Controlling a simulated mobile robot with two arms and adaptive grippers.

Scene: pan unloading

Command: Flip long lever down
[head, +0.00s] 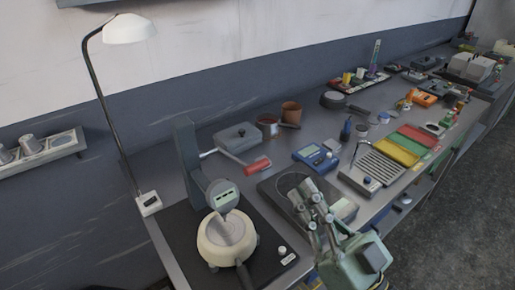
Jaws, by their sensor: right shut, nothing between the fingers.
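A long thin metal lever (231,157) with a red grip (258,165) extends to the right from beside the upright grey column (187,150) of a bench device. The grip is low, near the bench top. A cream round pan (228,242) with a dark handle sits under the device's head (222,195). My right gripper (303,188) is shut and empty, above a dark flat plate, to the right of and nearer than the red grip, apart from it. My left gripper is not in view.
A grey lidded box (237,137) stands behind the lever. A blue meter (316,158) and a ribbed grey tray (378,168) are to the right. A white lamp (128,29) rises at left. The back of the bench holds many small items.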

